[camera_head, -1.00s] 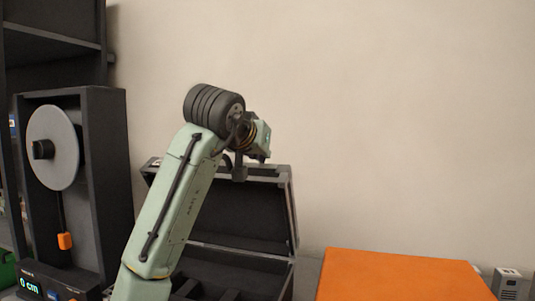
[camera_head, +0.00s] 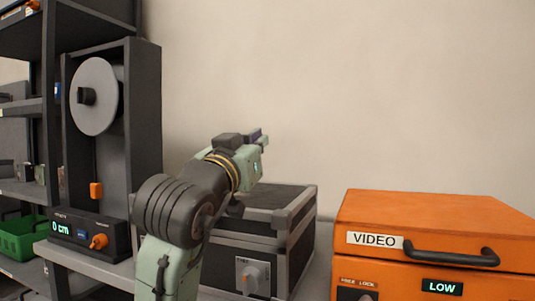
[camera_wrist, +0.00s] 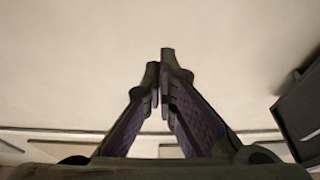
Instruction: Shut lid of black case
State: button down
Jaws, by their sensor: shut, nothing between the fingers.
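The black case (camera_head: 298,246) with grey metal edges stands on the grey surface in the head view. Its lid (camera_head: 280,197) is down over the body and looks closed; my arm hides its left part. A grey latch plate with a knob (camera_head: 252,277) is on the front. My gripper (camera_head: 262,137) is above and behind the lid, pointing away, and looks apart from it. In the wrist view, the two purple-padded fingers (camera_wrist: 160,78) are together at the tips with nothing between them, against a pale wall.
An orange VIDEO case (camera_head: 440,225) with a black handle stands right of the black case. At left are a dark rack unit with a grey disc (camera_head: 95,97), a 0 cm display panel (camera_head: 85,232) and a green bin (camera_head: 18,238). The wall is behind.

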jog(key=s+a+f+t+b, duration=0.1)
jog(key=s+f+b, duration=0.1)
jog(key=f+b, duration=0.2)
jog(key=s+a+f+t+h+b, duration=0.1)
jog(key=s+f+t+b, duration=0.1)
jog(key=f+b, duration=0.3)
notch_tip(320, 180, down, 3)
jog(key=shift+s+f, duration=0.15)
jog(key=shift+s, duration=0.25)
jog(key=shift+w+f, duration=0.1)
jog(key=shift+d+h, duration=0.1)
jog(key=shift+h, duration=0.2)
